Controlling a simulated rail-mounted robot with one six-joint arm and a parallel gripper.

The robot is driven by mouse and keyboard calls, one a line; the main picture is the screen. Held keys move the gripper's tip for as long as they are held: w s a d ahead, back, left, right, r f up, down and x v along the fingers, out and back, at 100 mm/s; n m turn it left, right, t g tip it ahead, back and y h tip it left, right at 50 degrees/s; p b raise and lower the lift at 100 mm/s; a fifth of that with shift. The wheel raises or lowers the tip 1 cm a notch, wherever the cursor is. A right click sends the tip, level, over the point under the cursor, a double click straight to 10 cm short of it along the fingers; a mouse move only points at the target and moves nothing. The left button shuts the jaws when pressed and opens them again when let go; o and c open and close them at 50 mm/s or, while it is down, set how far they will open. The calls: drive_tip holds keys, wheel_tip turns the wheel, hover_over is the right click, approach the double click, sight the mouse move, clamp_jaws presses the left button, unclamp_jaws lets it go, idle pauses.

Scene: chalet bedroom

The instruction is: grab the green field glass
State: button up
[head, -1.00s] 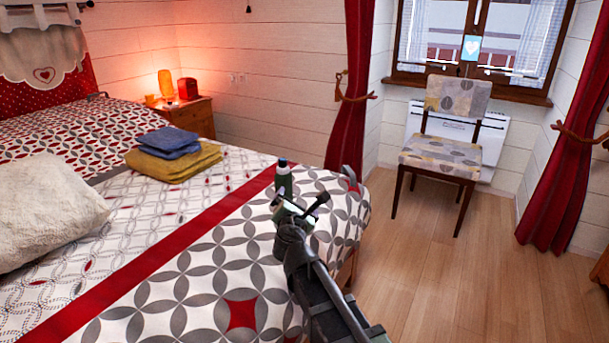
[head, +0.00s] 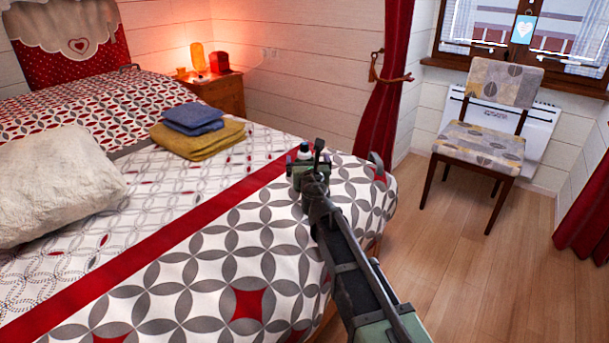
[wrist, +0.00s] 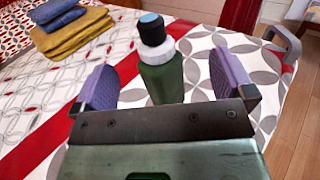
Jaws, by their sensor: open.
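A green bottle-like object (wrist: 160,75) with a white collar and a dark blue-topped cap stands upright on the bed. It is the only green item seen there besides my gripper; I cannot confirm it is the field glass. In the wrist view it shows between the two purple-grey fingers of my open gripper (wrist: 168,85), with space on both sides. Its lower part is hidden behind the gripper body. In the head view only its cap (head: 305,150) shows clearly above my gripper (head: 306,167), which hides the rest. I see no contact.
The bed (head: 200,265) has a patterned cover. A grey curved loop (head: 377,166) stands at its right edge, close to the gripper's right side. Folded blue and yellow cloths (head: 198,140) and a white pillow (head: 60,185) lie further left. A chair (head: 485,145) stands on open floor.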

sight(305, 157)
drive_tip(key=w, duration=0.2)
drive_tip(key=w+a, duration=0.1)
drive_tip(key=w, duration=0.2)
drive_tip(key=shift+a, duration=0.2)
drive_tip(key=c, duration=1.5)
